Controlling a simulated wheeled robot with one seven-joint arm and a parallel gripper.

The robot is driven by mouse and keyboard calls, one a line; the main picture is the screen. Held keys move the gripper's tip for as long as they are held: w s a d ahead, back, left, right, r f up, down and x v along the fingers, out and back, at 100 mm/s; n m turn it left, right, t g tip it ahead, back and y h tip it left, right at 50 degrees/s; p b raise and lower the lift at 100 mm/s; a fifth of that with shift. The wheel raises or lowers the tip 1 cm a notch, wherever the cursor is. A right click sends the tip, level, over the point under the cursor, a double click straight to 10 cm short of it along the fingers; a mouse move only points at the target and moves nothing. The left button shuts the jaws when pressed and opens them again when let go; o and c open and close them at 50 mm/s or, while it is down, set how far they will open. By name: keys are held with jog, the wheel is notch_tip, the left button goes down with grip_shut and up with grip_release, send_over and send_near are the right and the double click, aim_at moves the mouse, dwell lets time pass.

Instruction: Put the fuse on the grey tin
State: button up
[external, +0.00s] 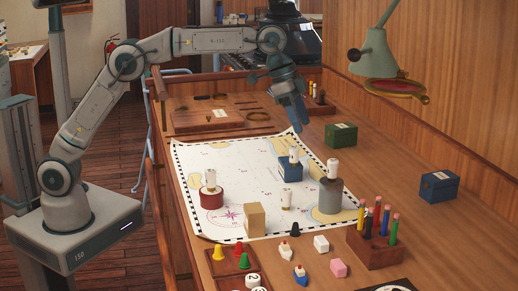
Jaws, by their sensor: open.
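The grey tin (330,197) stands on the right part of the chart, with a white fuse-like cylinder (334,168) upright on its top. Similar white cylinders stand on the dark red tin (211,179) and on the blue box (294,155). Another short one (286,201) stands directly on the chart, left of the grey tin. I cannot tell which one the task means. My gripper (299,128) points down near the chart's far edge, behind the blue box. It is open and looks empty, apart from all the cylinders.
The chart (240,165) covers mid-desk. The dark red tin (211,198), blue box (290,172) and tan wooden block (255,218) stand on it. Right are a green box (341,134), another blue box (439,187) and a pencil holder (375,248). A lamp (375,55) overhangs. Small game pieces lie in front.

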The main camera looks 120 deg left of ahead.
jog(key=s+d+r+m, duration=0.1)
jog(key=s+d, duration=0.6)
jog(key=d, duration=0.4)
jog(key=s+d+r, duration=0.1)
jog(key=s+d, duration=0.6)
jog(key=d, duration=0.4)
jog(key=s+d+f, duration=0.5)
jog(key=s, duration=0.5)
jog(key=s+d+f+m, duration=0.1)
jog(key=s+d+f, duration=0.4)
jog(key=s, duration=0.5)
jog(key=shift+d+f+h, duration=0.15)
jog(key=shift+f+h, duration=0.25)
jog(key=shift+f, duration=0.15)
